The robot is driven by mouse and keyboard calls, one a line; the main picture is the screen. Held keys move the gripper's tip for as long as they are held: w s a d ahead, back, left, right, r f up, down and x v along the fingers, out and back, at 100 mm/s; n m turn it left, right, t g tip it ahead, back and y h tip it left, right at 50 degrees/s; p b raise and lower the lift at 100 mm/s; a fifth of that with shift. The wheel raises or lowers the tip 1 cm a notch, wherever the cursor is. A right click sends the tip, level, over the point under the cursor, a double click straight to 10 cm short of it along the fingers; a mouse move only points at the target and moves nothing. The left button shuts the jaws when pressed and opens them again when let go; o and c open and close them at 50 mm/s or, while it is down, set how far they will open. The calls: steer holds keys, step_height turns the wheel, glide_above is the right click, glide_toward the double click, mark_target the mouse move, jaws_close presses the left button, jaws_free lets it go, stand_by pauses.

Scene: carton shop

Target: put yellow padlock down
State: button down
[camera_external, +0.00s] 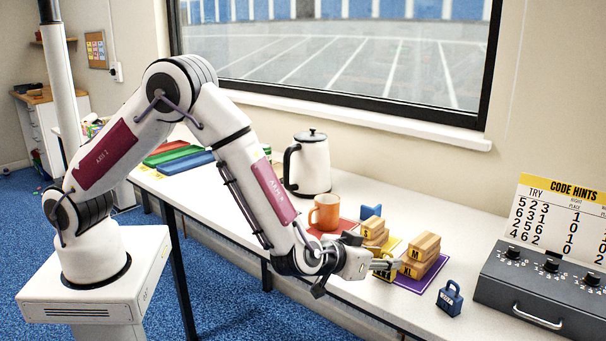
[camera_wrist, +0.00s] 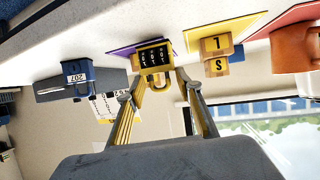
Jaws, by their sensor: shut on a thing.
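The yellow padlock (camera_wrist: 155,57) is between my fingertips in the upside-down wrist view, with a black dial face and a yellow shackle pointing toward me. In the external view the padlock (camera_external: 382,275) is small and partly hidden by my gripper. My gripper (camera_external: 386,265) is shut on it, just left of the wooden blocks on the purple mat (camera_external: 418,281). The fingers also show in the wrist view (camera_wrist: 153,82). I cannot tell whether the padlock touches the table or mat below it.
Wooden blocks (camera_external: 420,256) stand on the purple mat; others (camera_external: 375,232) stand further back. A blue padlock (camera_external: 449,299) stands to the right, beside a dark case with dials (camera_external: 545,285). An orange mug (camera_external: 326,212) and a kettle (camera_external: 310,165) are behind. Bare tabletop (camera_external: 385,312) lies in front.

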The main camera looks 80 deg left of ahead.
steer(key=shift+f, duration=0.35)
stand_by(0.3)
steer(key=c, duration=1.4)
jaws_free()
steer(key=shift+r, duration=0.4)
steer(key=v, duration=1.2)
steer(key=shift+r, duration=0.1)
